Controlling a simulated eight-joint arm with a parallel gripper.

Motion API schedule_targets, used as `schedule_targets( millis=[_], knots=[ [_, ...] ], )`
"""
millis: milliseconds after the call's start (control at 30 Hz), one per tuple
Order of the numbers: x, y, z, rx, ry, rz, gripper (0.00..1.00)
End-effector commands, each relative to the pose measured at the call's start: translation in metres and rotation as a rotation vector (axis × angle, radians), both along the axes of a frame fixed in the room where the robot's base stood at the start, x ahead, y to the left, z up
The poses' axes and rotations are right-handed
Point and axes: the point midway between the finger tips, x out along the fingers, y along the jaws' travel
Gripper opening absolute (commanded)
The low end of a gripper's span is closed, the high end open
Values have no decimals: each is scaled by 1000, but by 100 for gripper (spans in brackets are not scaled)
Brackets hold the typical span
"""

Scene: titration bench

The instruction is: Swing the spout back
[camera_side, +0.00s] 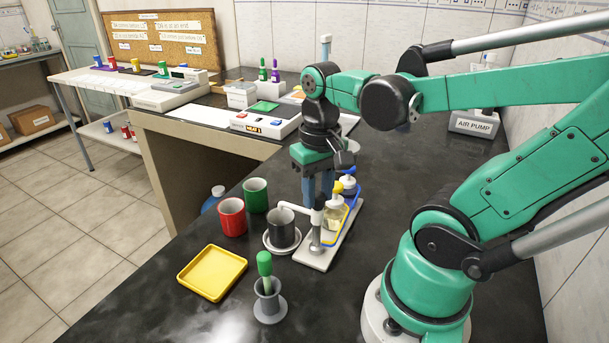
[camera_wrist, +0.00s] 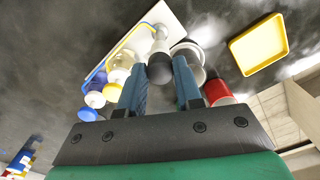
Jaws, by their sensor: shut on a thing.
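The white spout (camera_side: 297,208) reaches left from a short upright post on a pale base plate (camera_side: 318,258). Its outer end is bent down over the dark grey cup (camera_side: 283,230), which stands on a round saucer (camera_side: 268,244). My gripper (camera_side: 318,196) points down over the post, with its blue fingers on either side of the post's top. In the wrist view, my gripper (camera_wrist: 160,88) is shut on the spout's dark knob (camera_wrist: 160,69), which sits between the fingers. The fingers hide part of the post and spout.
Bottles with yellow (camera_side: 348,181) and blue caps and tubing stand close behind the post. Red (camera_side: 231,216) and green (camera_side: 255,194) cups stand left. A yellow tray (camera_side: 212,272) and a green-handled tool in a grey holder (camera_side: 268,300) are in front.

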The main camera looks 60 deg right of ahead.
Motion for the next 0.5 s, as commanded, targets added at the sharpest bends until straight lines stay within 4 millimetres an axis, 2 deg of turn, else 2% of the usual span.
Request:
schedule_targets(
  millis=[167,500],
  knots=[
    [0,0,0,1,0,131,0],
    [0,0,0,1,0,770,0]
  ],
)
